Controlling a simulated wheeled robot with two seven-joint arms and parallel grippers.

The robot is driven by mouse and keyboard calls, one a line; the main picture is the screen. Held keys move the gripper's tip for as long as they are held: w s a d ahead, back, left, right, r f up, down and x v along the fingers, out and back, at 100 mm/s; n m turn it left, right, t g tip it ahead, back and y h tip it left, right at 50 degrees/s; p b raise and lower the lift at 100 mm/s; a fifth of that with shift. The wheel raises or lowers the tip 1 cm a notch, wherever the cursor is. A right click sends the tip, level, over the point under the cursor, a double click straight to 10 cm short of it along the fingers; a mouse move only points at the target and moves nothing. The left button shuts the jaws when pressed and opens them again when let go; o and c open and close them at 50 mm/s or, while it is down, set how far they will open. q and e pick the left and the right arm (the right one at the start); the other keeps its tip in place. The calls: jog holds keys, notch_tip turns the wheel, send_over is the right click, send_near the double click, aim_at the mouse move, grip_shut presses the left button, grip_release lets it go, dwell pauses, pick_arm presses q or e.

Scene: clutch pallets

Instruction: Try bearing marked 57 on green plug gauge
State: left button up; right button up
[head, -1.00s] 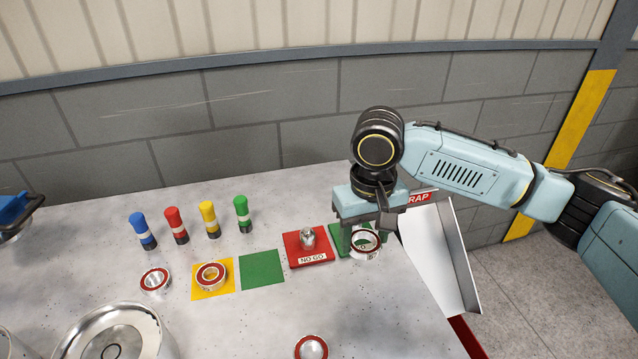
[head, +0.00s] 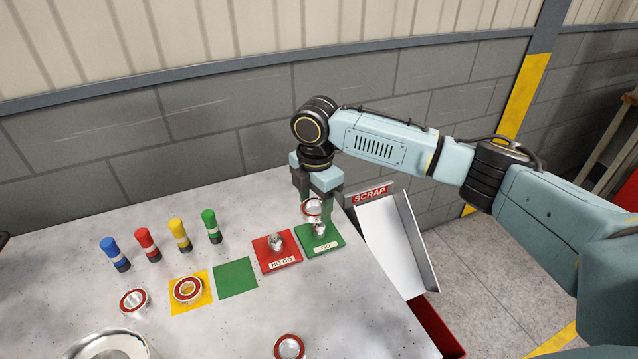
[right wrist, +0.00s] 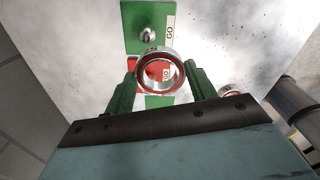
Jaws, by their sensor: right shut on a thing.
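My right gripper (head: 315,200) is shut on a bearing (head: 312,207) with a red seal ring and points down from the arm. The bearing hangs just above the metal peg of the green plug gauge (head: 325,246), which has a GO label. In the right wrist view the bearing (right wrist: 141,72) sits between the two green fingers, and the GO gauge (right wrist: 135,42) shows beyond it, its peg apart from the bearing's hole in the picture. No number can be read on the bearing. My left gripper is not in view.
The red NO GO gauge (head: 277,262) stands left of the green one; the SCRAP chute (head: 392,245) is right. Other bearings lie on a yellow square (head: 187,289), left of it (head: 133,301) and in front (head: 289,347). A green square (head: 235,278) is empty. Several coloured markers (head: 178,235) stand behind.

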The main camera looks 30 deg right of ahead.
jog(key=n, duration=0.1)
jog(key=w+d+n+p, duration=0.1)
jog(key=n, duration=0.3)
jog(key=shift+w+d+r, duration=0.15)
jog(key=shift+w+d, duration=0.05)
jog(key=shift+w, duration=0.1)
jog(key=n, duration=0.2)
jog(key=n+p, duration=0.1)
jog(key=shift+w+d, duration=0.3)
jog(key=shift+w, duration=0.05)
notch_tip(320, 180, down, 5)
jog(key=b, duration=0.5)
jog(key=shift+r, duration=0.1)
jog(key=shift+f, duration=0.5)
jog(key=shift+p, duration=0.85)
jog(key=shift+f, duration=0.45)
dwell(0.4)
